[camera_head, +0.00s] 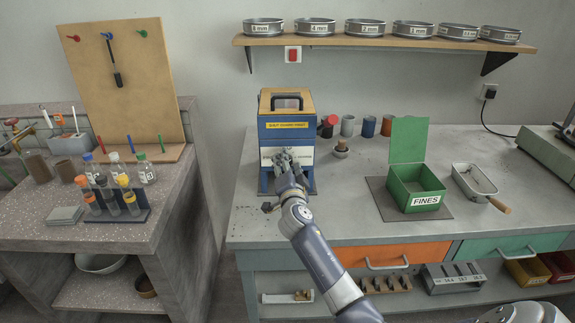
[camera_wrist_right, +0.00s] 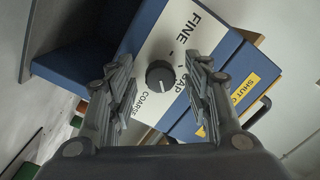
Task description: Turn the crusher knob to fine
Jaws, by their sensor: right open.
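The crusher (camera_head: 268,138) is a blue box with a wooden top and a yellow guard label, standing on the concrete bench. Its dark round knob (camera_wrist_right: 160,75) sits on a white panel (camera_wrist_right: 178,40) marked FINE, GAP and COARSE. My right gripper (camera_head: 283,158) is at the crusher's front, hiding the knob in the head view. In the right wrist view its open fingers stand on either side of the knob, with gaps showing between them and it. My left gripper is not in view.
The green FINES box (camera_head: 417,190) with a raised lid and a metal scoop (camera_head: 474,180) are to the right. Several cups stand behind, including a grey one (camera_head: 347,125). A sieve shelf (camera_head: 385,42) hangs above.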

